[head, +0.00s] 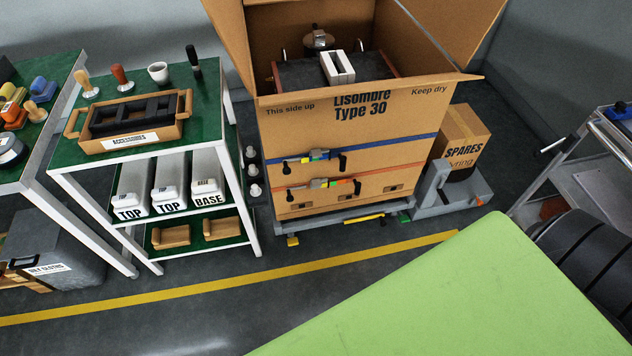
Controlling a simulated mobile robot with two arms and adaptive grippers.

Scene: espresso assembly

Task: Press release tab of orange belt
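The orange belt (390,171) runs around the lower part of a large open cardboard box (290,125), printed "Lisombre Type 30". Its buckle (319,184) sits on the front face, with small coloured parts and a black handle at each end. The release tab is too small to make out clearly. A blue belt (385,143) with a similar buckle (314,156) runs above it. Both belts lie across the box front. Neither of my grippers is in view.
A green-topped cart (205,100) with a tray and tampers stands left of the box. A "SPARES" carton (462,140) stands right of it. A light green surface (450,300) fills the lower right. Floor with a yellow line (200,287) lies clear in front.

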